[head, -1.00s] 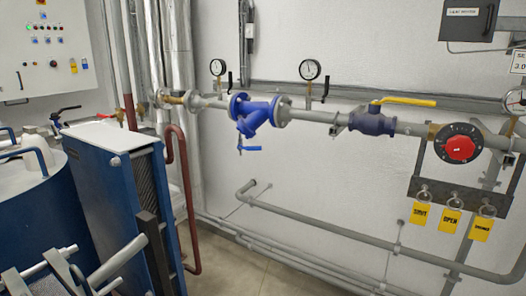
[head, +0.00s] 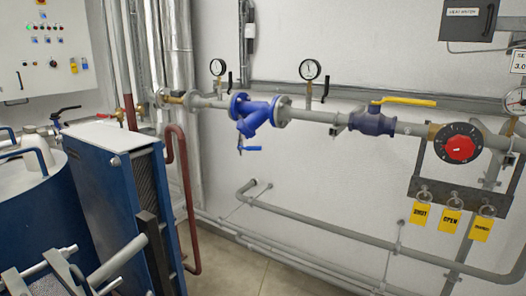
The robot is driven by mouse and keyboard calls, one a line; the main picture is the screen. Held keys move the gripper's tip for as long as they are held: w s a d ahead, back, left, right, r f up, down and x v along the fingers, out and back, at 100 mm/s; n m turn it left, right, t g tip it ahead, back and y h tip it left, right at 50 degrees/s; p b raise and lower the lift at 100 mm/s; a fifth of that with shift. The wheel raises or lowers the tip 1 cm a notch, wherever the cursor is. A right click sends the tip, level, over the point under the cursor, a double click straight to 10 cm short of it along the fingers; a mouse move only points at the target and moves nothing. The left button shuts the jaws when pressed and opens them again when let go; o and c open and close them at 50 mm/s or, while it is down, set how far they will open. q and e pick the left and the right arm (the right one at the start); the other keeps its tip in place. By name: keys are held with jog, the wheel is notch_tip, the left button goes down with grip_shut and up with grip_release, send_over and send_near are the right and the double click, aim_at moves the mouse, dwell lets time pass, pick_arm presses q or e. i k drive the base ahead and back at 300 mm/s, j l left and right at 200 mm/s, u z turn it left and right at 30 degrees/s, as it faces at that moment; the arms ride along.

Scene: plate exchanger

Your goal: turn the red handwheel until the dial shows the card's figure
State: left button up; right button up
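The red handwheel (head: 460,149) sits on a black round plate with marks, on the grey pipe at the right of the head view. A white mark shows on its red face. A round dial (head: 516,100) is cut off by the right edge, so its reading cannot be made out. The white card (head: 518,62) at the upper right is also cut off; part of a figure that looks like "3.0" shows.
A valve with a yellow lever (head: 405,102) and a blue strainer (head: 257,114) sit on the pipe left of the handwheel. Yellow tags (head: 450,221) hang from a bracket below it. The blue plate exchanger (head: 112,215) and a blue tank (head: 30,225) stand at the left.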

aim_at(460, 147)
jog(key=i+l+z, duration=0.1)
jog(key=z, duration=0.4)
jog(key=i+z, duration=0.25)
jog(key=z, duration=0.25)
jog(key=i+z, duration=0.2)
jog(key=z, duration=0.3)
jog(key=i, duration=0.7)
jog(key=k+j, duration=0.1)
jog(key=k, duration=0.65)
jog(key=k+l, duration=0.2)
jog(key=k, duration=0.3)
jog(key=k+l+z, duration=0.1)
jog(key=k, duration=0.35)
jog(key=l, duration=0.05)
